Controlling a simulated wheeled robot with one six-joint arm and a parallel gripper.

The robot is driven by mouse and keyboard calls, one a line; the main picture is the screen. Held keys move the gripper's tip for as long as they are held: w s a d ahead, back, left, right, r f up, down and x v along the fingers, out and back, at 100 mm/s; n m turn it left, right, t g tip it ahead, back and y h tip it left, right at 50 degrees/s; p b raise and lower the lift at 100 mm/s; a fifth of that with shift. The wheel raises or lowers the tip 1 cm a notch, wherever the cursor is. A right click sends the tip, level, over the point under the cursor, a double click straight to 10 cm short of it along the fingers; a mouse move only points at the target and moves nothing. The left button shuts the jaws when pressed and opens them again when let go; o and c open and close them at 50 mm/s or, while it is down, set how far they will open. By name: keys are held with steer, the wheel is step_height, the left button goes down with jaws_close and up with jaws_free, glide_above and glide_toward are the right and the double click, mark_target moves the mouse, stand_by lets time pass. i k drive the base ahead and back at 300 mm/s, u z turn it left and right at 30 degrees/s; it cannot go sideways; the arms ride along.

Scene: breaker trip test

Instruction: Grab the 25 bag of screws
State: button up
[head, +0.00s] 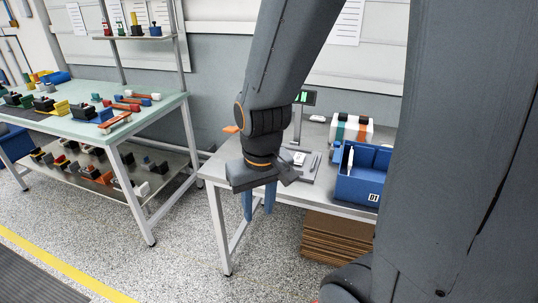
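My gripper (258,206) hangs in front of the left edge of the grey table (222,172), with its two blue fingers pointing down and a gap between them. It is open, and I see nothing between the fingers. No bag of screws can be made out for sure. A small whitish item (299,158) lies on a flat grey device on the table, right of my gripper; it is too small to identify. A blue bin (357,190) with a label reading "01" stands on the table's right part, with a white upright item in it. My arm hides part of the tabletop.
Brown stacked sheets (335,238) lie under the table. A green-topped workbench (160,112) with several breaker-like parts is at left. The speckled floor between is clear.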

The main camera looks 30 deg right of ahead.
mark_target(299, 157)
steer(key=u, duration=0.05)
steer(key=i, duration=1.2)
steer(key=z, duration=0.5)
